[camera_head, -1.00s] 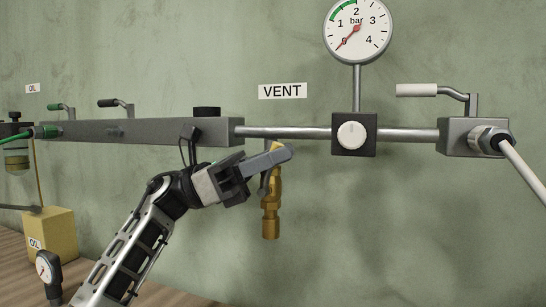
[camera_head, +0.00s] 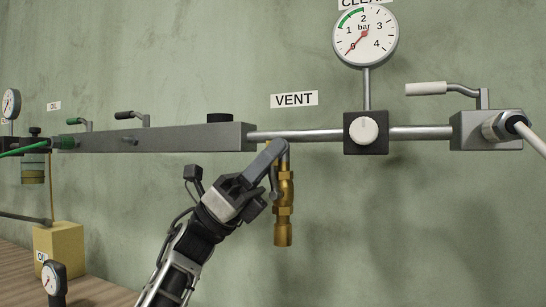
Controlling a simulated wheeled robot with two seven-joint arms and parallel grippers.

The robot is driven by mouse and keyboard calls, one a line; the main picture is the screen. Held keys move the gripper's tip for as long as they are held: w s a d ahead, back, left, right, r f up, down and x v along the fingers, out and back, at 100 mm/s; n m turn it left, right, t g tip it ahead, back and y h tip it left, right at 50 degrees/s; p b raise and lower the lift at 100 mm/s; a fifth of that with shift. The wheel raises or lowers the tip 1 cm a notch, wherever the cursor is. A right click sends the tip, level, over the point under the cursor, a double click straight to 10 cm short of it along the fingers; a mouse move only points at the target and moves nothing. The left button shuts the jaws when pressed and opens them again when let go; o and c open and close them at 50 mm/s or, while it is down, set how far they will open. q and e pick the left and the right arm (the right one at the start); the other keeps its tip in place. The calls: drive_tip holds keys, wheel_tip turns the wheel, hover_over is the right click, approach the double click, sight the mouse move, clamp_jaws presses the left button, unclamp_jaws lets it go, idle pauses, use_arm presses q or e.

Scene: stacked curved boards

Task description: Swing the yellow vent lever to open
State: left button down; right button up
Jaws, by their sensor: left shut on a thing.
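The brass vent valve (camera_head: 284,196) hangs below the steel pipe, under the white VENT label (camera_head: 294,99). My left gripper (camera_head: 270,156) reaches up from below left, its fingers pointing up and right at the top of the valve. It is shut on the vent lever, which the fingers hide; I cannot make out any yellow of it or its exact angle. My right gripper is not in view.
A grey manifold bar (camera_head: 160,138) runs along the wall to the left. A pressure gauge (camera_head: 365,36) stands above a black regulator (camera_head: 366,132) with a white knob. A white-handled lever (camera_head: 428,88) sits at the right.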

use_arm(q)
drive_tip(key=shift+w+a+r, duration=0.1)
drive_tip(key=shift+w+a, duration=0.05)
drive_tip(key=shift+a, duration=0.15)
idle(0.4)
drive_tip(key=c, duration=1.6)
unclamp_jaws()
drive_tip(key=shift+a, duration=0.15)
drive_tip(key=shift+c, duration=0.2)
drive_tip(key=v, duration=0.7)
drive_tip(key=shift+f, duration=0.25)
